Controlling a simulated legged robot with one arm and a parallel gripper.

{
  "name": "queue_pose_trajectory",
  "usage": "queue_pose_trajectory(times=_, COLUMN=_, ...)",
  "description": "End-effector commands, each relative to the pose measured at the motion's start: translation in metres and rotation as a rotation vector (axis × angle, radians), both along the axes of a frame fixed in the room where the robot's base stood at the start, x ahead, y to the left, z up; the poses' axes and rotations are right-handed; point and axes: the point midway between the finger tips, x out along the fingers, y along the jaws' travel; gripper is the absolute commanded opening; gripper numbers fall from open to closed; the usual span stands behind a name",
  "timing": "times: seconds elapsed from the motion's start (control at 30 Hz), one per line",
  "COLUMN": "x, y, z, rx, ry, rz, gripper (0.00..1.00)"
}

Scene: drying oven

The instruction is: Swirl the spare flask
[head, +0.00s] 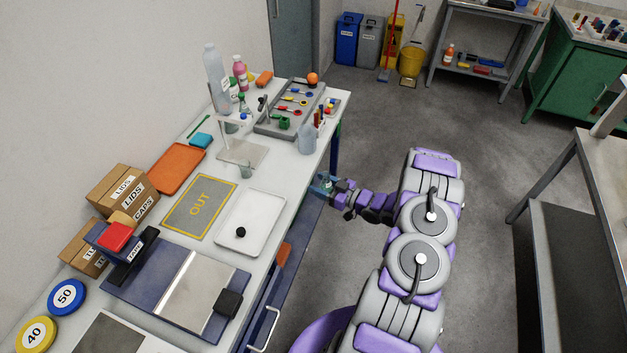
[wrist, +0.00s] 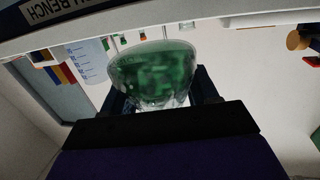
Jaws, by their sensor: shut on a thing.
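My gripper (head: 325,184) is shut on a clear glass flask with green contents. The flask (wrist: 153,72) fills the middle of the wrist view, between the dark fingers. Its lower part is hidden behind the gripper body in that view. In the head view the gripper is just off the right edge of the white bench (head: 285,205), over the floor side, and the flask there is too small to make out well.
On the bench stand a grey tray (head: 265,125) with coloured spoons, a white tray (head: 272,217), a grey mat marked OUT (head: 182,222), an orange tray (head: 163,181) and a tall clear bottle (head: 216,80). Open floor (head: 360,115) lies right of the bench.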

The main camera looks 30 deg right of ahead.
Motion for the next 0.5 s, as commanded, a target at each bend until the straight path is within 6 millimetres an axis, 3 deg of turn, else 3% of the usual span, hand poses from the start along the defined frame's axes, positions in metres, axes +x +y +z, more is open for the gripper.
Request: queue_pose_trajectory(times=0.5, x=-0.023, y=-0.012, z=0.005, rx=-0.001, ry=0.0, rz=-0.001, gripper=0.25)
